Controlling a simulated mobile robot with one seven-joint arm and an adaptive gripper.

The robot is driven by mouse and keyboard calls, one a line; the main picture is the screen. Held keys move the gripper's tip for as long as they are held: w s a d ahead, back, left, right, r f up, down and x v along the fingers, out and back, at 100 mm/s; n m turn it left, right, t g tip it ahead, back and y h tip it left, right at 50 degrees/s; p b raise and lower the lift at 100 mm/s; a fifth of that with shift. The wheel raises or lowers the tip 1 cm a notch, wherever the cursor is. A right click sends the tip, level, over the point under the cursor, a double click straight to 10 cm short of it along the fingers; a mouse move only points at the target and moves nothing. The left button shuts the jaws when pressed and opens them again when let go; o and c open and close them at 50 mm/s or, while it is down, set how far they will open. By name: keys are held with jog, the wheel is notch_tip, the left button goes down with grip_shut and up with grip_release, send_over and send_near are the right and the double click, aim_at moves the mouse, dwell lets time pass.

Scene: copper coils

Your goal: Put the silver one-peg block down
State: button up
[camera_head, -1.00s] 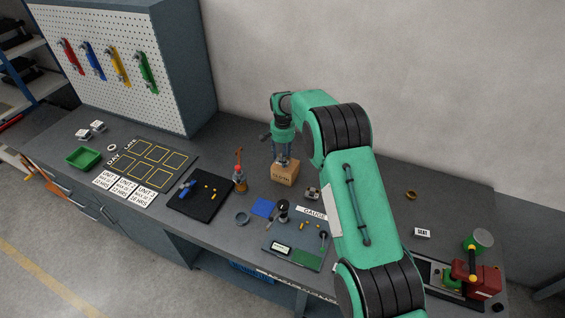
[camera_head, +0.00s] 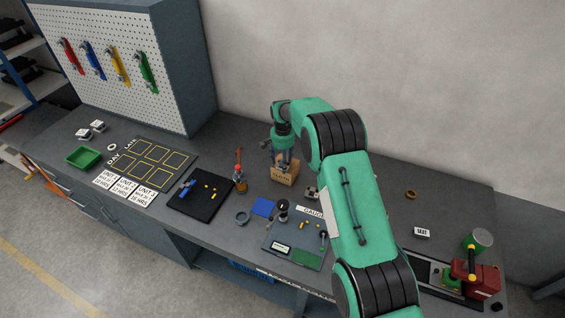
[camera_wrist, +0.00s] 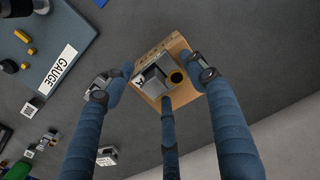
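The box is labelled CLOTH in the head view (camera_head: 285,175). My gripper (camera_wrist: 158,68) has blue fingers spread around the block and over the box edges. A gap shows between the left fingertip and the block, so the fingers look open. In the head view my gripper (camera_head: 285,158) is low at the box, and its fingers hide the block.
Another grey block (camera_head: 311,192) sits right of the box, close to my left finger in the wrist view. The wall is behind; bench space right of my arm is mostly clear.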

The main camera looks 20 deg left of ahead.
jog(key=shift+r, duration=0.1)
dwell(0.3)
notch_tip(320, 180, up, 12)
jog(key=shift+b, duration=0.45)
dwell(0.9)
